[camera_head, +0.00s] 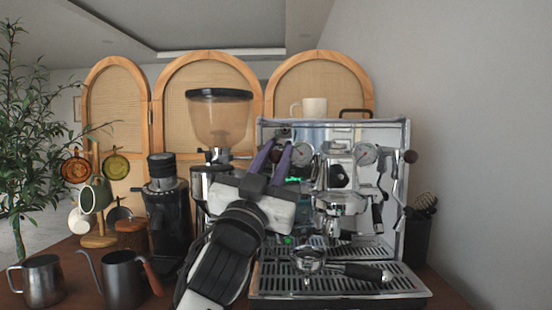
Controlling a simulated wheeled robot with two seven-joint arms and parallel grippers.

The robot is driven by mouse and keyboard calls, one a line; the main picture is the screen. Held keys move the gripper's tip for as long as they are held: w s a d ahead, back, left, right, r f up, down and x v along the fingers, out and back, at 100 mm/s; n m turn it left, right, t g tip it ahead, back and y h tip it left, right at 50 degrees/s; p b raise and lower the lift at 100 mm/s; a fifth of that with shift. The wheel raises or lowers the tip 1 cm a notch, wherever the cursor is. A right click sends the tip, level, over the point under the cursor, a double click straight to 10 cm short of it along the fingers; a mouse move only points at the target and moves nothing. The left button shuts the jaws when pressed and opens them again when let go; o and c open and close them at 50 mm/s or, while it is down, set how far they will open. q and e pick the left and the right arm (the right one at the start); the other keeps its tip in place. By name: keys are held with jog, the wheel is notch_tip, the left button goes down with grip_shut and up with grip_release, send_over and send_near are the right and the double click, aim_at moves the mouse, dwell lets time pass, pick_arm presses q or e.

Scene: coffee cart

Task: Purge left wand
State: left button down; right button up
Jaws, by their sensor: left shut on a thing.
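The chrome espresso machine (392,135) stands at the right of the table. My left gripper (273,153) is raised at its front left, its two purple fingers pointing up around a small dark knob (275,156) at the machine's left end. The fingers look closed on this knob, which is mostly hidden between them. A matching brown knob (410,157) shows at the machine's right end. The left wand is hidden behind my gripper and wrist. The right wand (377,213) hangs at the right of the group head. The drip tray (275,283) lies below. My right gripper is not in view.
A portafilter (309,260) lies on the drip tray. A hopper grinder (220,120) and a black grinder (167,215) stand left of the machine. A steel pitcher (43,282) and a kettle (121,280) stand front left. A white mug (313,107) sits on the machine.

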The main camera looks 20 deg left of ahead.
pick_arm(q)
jog(key=c, duration=1.5)
grip_release()
jog(key=shift+c, duration=0.2)
jog(key=b+v, duration=0.1)
jog(key=v, duration=0.9)
jog(key=shift+s, duration=0.15)
